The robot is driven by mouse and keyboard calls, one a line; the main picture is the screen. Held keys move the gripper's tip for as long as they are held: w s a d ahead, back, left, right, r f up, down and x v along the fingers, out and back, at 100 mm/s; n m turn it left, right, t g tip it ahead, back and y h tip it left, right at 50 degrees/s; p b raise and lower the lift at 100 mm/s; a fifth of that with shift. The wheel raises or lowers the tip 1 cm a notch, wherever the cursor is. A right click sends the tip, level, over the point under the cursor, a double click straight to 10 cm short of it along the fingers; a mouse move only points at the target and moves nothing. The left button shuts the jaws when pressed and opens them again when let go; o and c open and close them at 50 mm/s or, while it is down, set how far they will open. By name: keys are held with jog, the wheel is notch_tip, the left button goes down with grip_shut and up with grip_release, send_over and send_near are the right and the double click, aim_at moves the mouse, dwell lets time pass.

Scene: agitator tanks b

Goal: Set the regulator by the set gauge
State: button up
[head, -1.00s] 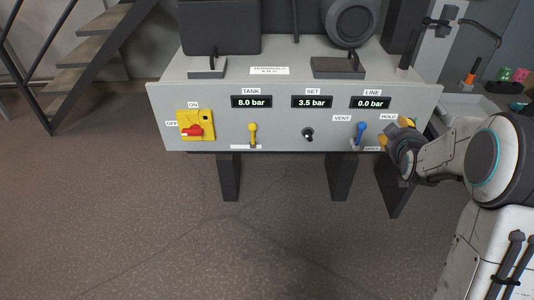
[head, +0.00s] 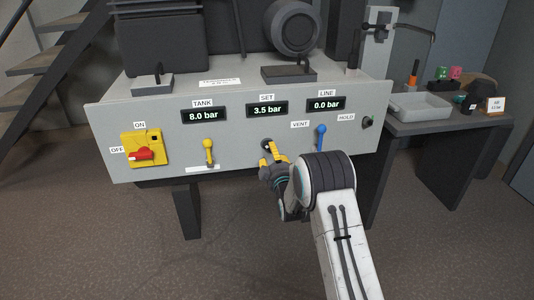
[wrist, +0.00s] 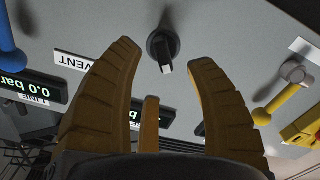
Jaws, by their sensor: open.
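The regulator is a black knob (wrist: 163,47) below the SET gauge. In the wrist view it lies just beyond and between the fingertips, with its pointer ridge visible; I cannot tell contact. In the head view the knob (head: 266,144) is partly hidden by my gripper (head: 275,152). My gripper has yellow fingers, spread open and empty in front of it. The SET gauge (head: 267,110) reads 3.5 bar. The TANK gauge (head: 204,115) reads 8.0 bar and the LINE gauge (head: 326,105) reads 0.0 bar.
A yellow lever (head: 208,151) stands upright left of the knob. A blue lever (head: 320,137) stands right, by the VENT label. A red-handled switch (head: 142,154) is at far left, and a dark knob (head: 367,122) at far right. A side table with a grey tray (head: 421,106) stands right.

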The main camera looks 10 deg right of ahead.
aim_at(268, 147)
jog(key=shift+w+b, duration=1.55)
jog(key=shift+w, duration=1)
jog(key=shift+c, duration=0.3)
grip_shut()
